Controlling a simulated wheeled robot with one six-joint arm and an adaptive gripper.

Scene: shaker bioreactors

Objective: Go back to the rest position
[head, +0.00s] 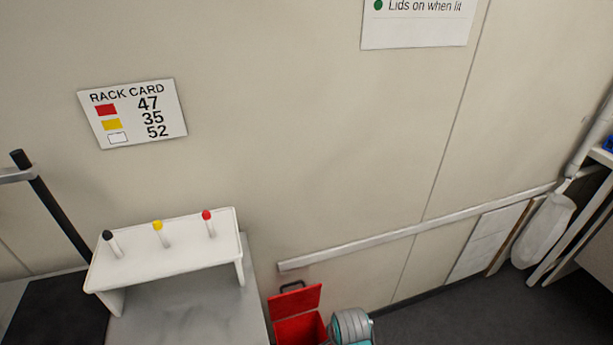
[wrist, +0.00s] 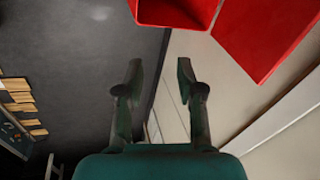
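My gripper (wrist: 160,75) shows in the wrist view with its two dark fingers apart and nothing between them. A red bin (wrist: 175,10) with its red lid (wrist: 270,35) raised lies beyond the fingertips at the top of that view. In the head view the red bin (head: 300,329) stands at the bottom middle with its lid (head: 295,300) up. A teal and grey part of my arm (head: 351,327) is right beside it. The fingers are not visible in the head view.
A white rack (head: 165,255) holds black-, yellow- and red-capped tubes on a grey bench (head: 185,315) at left. A rack card (head: 132,114) hangs on the wall above. A rail (head: 420,228) runs along the wall. Dark floor (head: 470,310) is clear at right.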

